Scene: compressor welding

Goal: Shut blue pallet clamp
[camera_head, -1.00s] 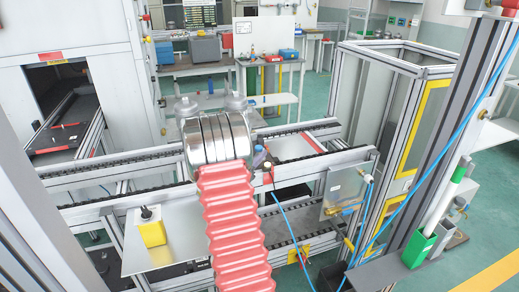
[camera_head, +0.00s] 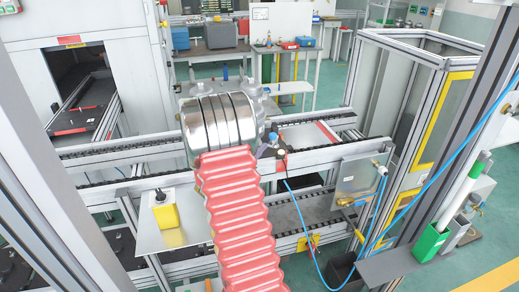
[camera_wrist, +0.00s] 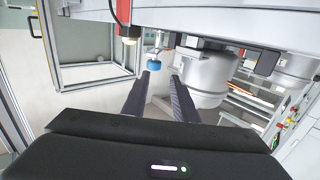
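In the wrist view a small round blue part (camera_wrist: 153,66) with a metal stem hangs just beyond my gripper (camera_wrist: 162,76); it may belong to the blue pallet clamp. The two dark fingers are apart with nothing visible between them, so my gripper is open. The blue part lies ahead of the left fingertip; I cannot tell whether they touch. In the head view a small bluish part (camera_head: 267,151) sits by the conveyor rail, right of my red-sleeved arm. My arm hides the area behind it, and my gripper does not show there. I cannot tell whether the clamp is open or shut.
Silvery compressors (camera_wrist: 205,80) stand right of the fingers in the wrist view. The conveyor rails (camera_head: 340,149) cross the head view. A metal plate with a blue hose (camera_head: 357,177) and a framed cabinet (camera_head: 418,100) stand right. A yellow block (camera_head: 166,215) stands left.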

